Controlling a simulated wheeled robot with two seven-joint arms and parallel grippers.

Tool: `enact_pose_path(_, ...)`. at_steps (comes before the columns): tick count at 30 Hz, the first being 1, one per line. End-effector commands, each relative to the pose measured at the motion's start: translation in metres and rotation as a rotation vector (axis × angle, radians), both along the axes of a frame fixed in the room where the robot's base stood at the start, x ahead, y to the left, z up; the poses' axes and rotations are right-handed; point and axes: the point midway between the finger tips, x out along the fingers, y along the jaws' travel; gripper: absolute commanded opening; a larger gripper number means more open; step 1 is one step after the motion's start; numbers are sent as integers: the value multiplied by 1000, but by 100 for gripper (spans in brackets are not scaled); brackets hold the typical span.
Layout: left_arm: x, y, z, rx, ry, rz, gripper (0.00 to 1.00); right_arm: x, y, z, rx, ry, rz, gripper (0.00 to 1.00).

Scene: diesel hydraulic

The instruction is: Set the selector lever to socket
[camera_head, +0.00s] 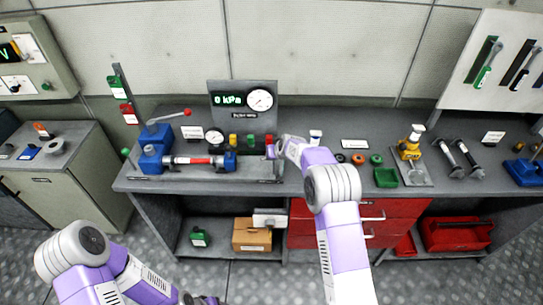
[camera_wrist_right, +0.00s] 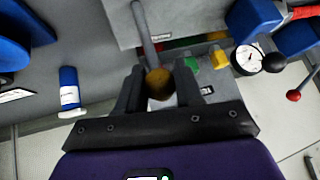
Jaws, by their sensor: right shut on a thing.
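The selector lever (camera_wrist_right: 143,35) is a grey rod with a brass-coloured ball knob (camera_wrist_right: 160,83), seen in the right wrist view. My right gripper (camera_wrist_right: 159,88) has its two dark fingers on either side of the knob and is shut on it. In the head view my right gripper (camera_head: 276,149) is at the bench just right of the gauge panel, and the lever there is hidden or too small to make out. The lever's position markings cannot be read. My left gripper (camera_head: 200,300) is low at the bottom edge, its fingers barely showing.
A gauge panel (camera_head: 226,91) reading 0 kPa stands at the bench's back. Left of it are a blue pump (camera_head: 152,160) with a red-knobbed handle and a horizontal cylinder with a red section (camera_head: 196,160).

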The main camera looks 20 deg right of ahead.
Motion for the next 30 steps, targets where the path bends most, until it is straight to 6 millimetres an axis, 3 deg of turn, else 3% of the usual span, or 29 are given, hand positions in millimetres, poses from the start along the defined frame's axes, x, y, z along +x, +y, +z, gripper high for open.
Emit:
enact_pose_path(9, 0, 0, 0, 0, 0, 0, 60, 1, -2, 1, -3, -7, -3, 0)
enact_pose_path(10, 0, 0, 0, 0, 0, 0, 60, 1, -2, 1, -3, -8, -2, 40)
enact_pose_path(14, 0, 0, 0, 0, 0, 0, 60, 1, -1, 1, -3, -6, -1, 58)
enact_pose_path(23, 0, 0, 0, 0, 0, 0, 60, 0, -1, 2, -1, -3, -1, 58)
enact_pose_path(30, 0, 0, -3, 0, 0, 0, 60, -16, -3, 22, 0, -5, -1, 58)
